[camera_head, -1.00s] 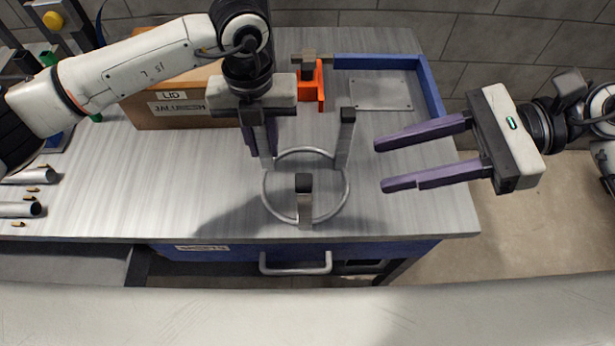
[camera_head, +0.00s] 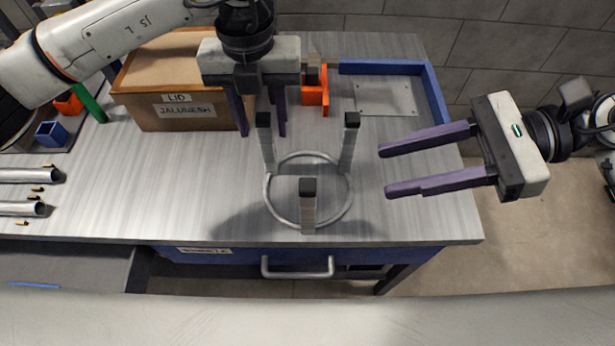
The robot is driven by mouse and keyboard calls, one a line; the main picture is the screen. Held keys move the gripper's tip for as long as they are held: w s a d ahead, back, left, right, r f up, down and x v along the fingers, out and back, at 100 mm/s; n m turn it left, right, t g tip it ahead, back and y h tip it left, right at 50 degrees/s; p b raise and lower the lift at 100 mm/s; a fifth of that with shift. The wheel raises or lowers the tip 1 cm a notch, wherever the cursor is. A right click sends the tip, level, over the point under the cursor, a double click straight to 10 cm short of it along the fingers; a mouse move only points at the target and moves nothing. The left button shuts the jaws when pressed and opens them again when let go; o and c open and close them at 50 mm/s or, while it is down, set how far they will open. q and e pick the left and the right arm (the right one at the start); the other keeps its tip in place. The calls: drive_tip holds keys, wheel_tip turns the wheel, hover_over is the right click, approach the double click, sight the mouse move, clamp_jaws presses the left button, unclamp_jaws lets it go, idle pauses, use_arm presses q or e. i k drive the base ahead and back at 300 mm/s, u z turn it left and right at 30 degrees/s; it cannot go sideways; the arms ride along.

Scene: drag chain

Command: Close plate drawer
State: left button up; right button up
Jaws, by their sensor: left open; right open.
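The blue plate drawer (camera_head: 215,256) sits under the front edge of the table, with a grey bar handle (camera_head: 297,272) and a small label. How far it stands out cannot be told from above. My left gripper (camera_head: 262,134) is open and empty above the table's back half, in front of the cardboard box and behind the ring stand. My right gripper (camera_head: 386,172) is open and empty over the table's right side, its fingers pointing left. Neither gripper touches the drawer or handle.
A metal ring stand (camera_head: 268,205) with three dark-tipped posts stands mid-table. A cardboard box (camera_head: 190,113) is at back left. An orange bracket (camera_head: 316,92) and a blue corner frame (camera_head: 433,92) are at the back. The left front of the tabletop (camera_head: 120,200) is clear.

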sight(78, 266)
drive_tip(key=k, duration=1)
